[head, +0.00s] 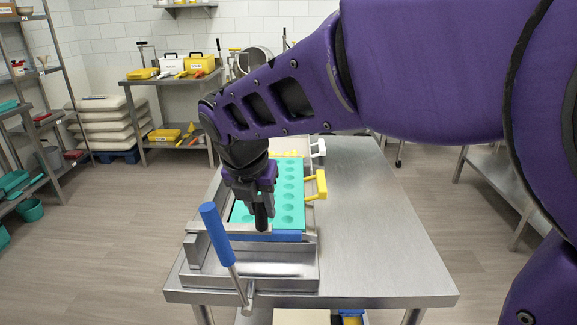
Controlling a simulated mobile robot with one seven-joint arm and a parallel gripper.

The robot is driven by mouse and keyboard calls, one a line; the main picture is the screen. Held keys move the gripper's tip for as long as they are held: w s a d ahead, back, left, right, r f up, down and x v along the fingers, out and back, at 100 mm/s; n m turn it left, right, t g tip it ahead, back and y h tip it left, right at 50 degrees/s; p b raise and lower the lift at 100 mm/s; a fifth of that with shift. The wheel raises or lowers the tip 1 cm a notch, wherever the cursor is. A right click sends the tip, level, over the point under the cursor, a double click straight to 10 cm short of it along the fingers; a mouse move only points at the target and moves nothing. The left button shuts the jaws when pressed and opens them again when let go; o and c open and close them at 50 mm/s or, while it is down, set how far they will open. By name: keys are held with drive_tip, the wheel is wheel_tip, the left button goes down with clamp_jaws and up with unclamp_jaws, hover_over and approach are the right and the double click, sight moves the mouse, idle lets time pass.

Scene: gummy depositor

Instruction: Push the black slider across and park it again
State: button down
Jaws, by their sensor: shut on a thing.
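My gripper (260,203) points down over the near end of a metal depositor frame (283,263) on the steel table. It is shut on a small black upright piece (261,218), which looks like the black slider's handle. The fingers hide its upper part. A teal mould tray (289,197) with rows of round cavities lies in the frame beside and behind the gripper. The arm and gripper hide its left part.
A lever with a blue grip (218,234) stands at the frame's near left. A yellow handle (317,186) and a white handle (319,149) stick out on the right. The table's right side (370,220) is clear. Shelves (170,78) stand behind.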

drive_tip(key=shift+s, duration=0.25)
drive_tip(key=c, duration=0.6)
unclamp_jaws()
drive_tip(key=shift+r, duration=0.15)
